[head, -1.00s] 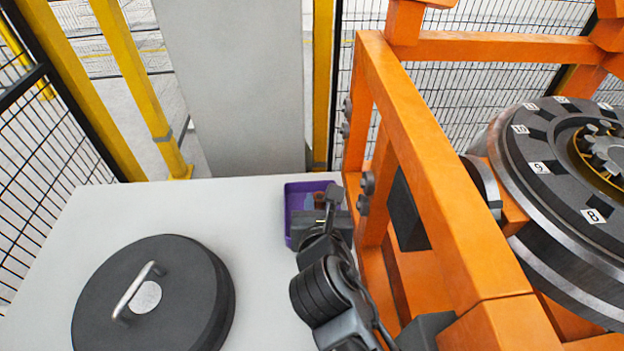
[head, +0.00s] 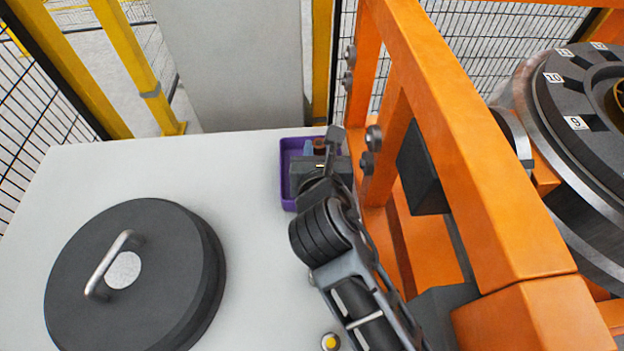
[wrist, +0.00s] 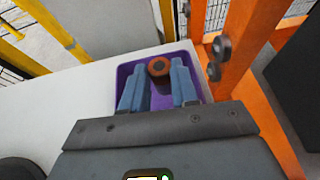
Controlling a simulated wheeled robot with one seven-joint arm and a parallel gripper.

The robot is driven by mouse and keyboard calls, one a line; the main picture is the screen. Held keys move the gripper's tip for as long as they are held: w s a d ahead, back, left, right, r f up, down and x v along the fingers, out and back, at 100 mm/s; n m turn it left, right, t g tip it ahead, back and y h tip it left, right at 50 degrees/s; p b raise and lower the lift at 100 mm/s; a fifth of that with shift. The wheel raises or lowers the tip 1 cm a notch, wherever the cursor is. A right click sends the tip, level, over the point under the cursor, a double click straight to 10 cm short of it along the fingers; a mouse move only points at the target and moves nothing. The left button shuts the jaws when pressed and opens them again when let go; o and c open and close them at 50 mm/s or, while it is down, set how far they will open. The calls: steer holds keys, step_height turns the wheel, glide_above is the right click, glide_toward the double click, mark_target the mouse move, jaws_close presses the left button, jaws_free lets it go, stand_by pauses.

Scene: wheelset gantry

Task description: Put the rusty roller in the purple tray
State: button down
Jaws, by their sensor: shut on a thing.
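The rusty roller (wrist: 159,67) is a short brown cylinder with a dark centre on its end face. It sits between the blue fingertips of my gripper (wrist: 158,73), which is shut on it. The roller also shows in the head view (head: 320,146), partly behind my wrist. The purple tray (head: 287,172) lies on the white table beside the orange frame. In the wrist view the tray (wrist: 122,78) is behind and around the fingers, so the roller is over or inside it. I cannot tell whether the roller touches the tray floor. My wrist hides part of the tray.
The orange frame (head: 470,160) stands close to the tray's right side. A black round lid with a metal handle (head: 130,265) lies on the white table (head: 90,165) at left. A numbered dark disc (head: 575,110) is at the far right.

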steer(key=shift+f+b, duration=0.75)
steer(key=shift+f, duration=0.1)
steer(key=c, duration=0.8)
jaws_free()
steer(key=v, duration=0.7)
steer(key=shift+s+r, duration=0.15)
steer(key=shift+s, duration=0.25)
